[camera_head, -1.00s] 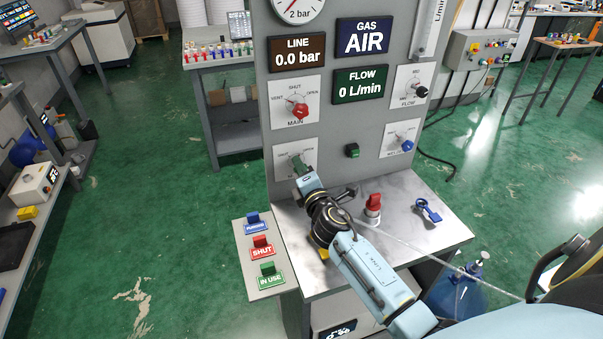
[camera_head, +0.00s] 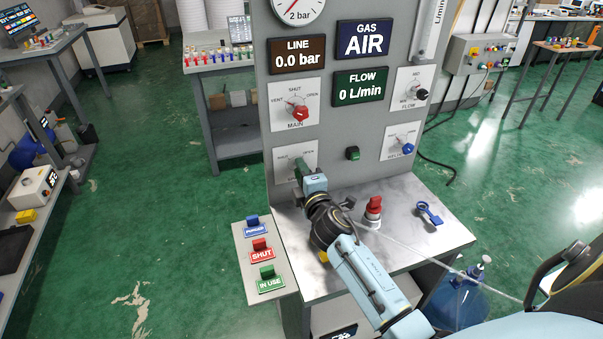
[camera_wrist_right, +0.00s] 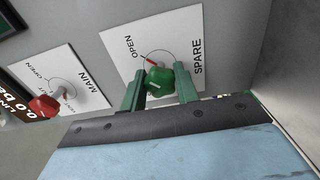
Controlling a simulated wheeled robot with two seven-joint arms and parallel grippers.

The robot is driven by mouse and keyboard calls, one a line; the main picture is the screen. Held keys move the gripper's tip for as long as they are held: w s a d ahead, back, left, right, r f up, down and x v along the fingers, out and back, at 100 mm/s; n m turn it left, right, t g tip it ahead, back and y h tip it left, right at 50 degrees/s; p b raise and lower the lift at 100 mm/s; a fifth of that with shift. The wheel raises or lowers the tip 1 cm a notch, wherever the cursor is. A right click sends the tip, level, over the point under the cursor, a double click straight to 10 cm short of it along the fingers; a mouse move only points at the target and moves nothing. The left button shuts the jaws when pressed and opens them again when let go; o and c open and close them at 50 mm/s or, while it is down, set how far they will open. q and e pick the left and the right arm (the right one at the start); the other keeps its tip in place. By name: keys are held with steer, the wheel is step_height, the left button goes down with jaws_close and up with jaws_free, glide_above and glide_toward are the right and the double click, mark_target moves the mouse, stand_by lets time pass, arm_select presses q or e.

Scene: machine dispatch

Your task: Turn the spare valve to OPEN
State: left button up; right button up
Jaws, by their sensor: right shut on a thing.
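The spare valve is on the panel's lower left, on a white plate (camera_wrist_right: 186,42) lettered SPARE and OPEN. Its green knob (camera_wrist_right: 158,80) sits between the two green fingers of my right gripper (camera_wrist_right: 160,90), which is shut on it. A short red mark (camera_wrist_right: 149,61) shows above the knob on the OPEN side of the dial. In the head view my right gripper (camera_head: 302,170) reaches up to the plate (camera_head: 284,156) and hides most of the knob. My left gripper is not in view.
The red MAIN knob (camera_head: 298,112) is just above the spare valve. A steel shelf (camera_head: 400,245) below the panel holds a red-topped fitting (camera_head: 373,209) and a blue key-like part (camera_head: 429,213). Tags marked SHUT (camera_head: 261,252) and IN USE (camera_head: 268,280) stand at the left.

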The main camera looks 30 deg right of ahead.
steer(key=o, duration=1)
steer(key=shift+c, duration=0.2)
steer(key=v, duration=1.3)
steer(key=shift+s+b, duration=0.25)
steer(key=shift+b, duration=0.15)
steer(key=shift+f, duration=0.1)
